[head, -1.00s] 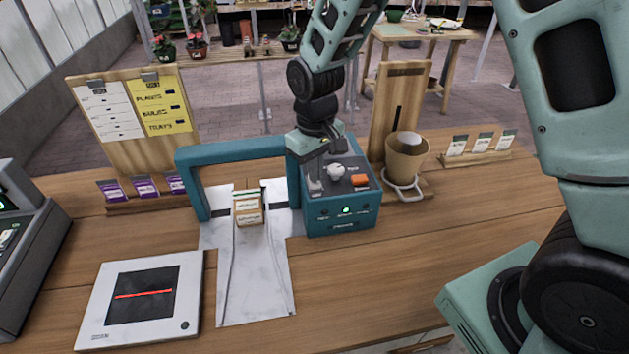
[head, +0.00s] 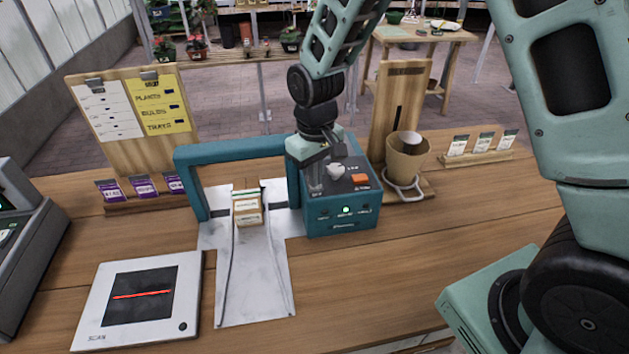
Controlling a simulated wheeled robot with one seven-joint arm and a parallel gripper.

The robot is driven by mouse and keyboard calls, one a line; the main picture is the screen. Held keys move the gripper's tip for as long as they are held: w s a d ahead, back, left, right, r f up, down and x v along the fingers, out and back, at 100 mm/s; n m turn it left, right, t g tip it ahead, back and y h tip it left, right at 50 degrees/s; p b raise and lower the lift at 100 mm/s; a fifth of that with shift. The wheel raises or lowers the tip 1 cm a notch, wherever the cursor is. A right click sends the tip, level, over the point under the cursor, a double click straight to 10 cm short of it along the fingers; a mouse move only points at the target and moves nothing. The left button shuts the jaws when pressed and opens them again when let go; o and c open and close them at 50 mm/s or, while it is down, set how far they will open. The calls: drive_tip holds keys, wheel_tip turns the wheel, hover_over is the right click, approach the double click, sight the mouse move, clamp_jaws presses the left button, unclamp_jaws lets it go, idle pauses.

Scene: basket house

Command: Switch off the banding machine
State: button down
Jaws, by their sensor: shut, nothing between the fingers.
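The banding machine is a teal box (head: 343,222) with a teal arch (head: 230,152) on its left, standing on the wooden counter. Its dark top panel carries a pale knob (head: 336,171), an orange button (head: 359,180) and a switch at the left edge, which my gripper partly hides. A green light (head: 346,210) glows on its front, between two dark ones. My gripper (head: 316,188) is shut and empty, pointing down at the left part of the panel by the switch. I cannot tell whether the fingertips touch it. A small stack of packets (head: 247,207) stands under the arch.
A white scanner pad (head: 137,300) with a red line lies at the front left, and a register (head: 22,255) is at the left edge. A pot on a stand (head: 406,158) is close to the machine's right. Card holders stand farther out.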

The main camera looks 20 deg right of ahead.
drive_tip(key=shift+f, duration=0.15)
drive_tip(key=shift+r+p, duration=2.75)
drive_tip(key=shift+r, duration=0.85)
drive_tip(key=s+a+n+b, duration=0.2)
drive_tip(key=s+b, duration=0.3)
drive_tip(key=s, duration=0.7)
drive_tip(key=s+a+n+b, duration=0.2)
drive_tip(key=s+a+b, duration=0.2)
drive_tip(key=s, duration=0.9)
drive_tip(key=shift+a+f+y+b, duration=0.15)
drive_tip(key=shift+f+y+b, duration=0.15)
drive_tip(key=shift+b, duration=0.5)
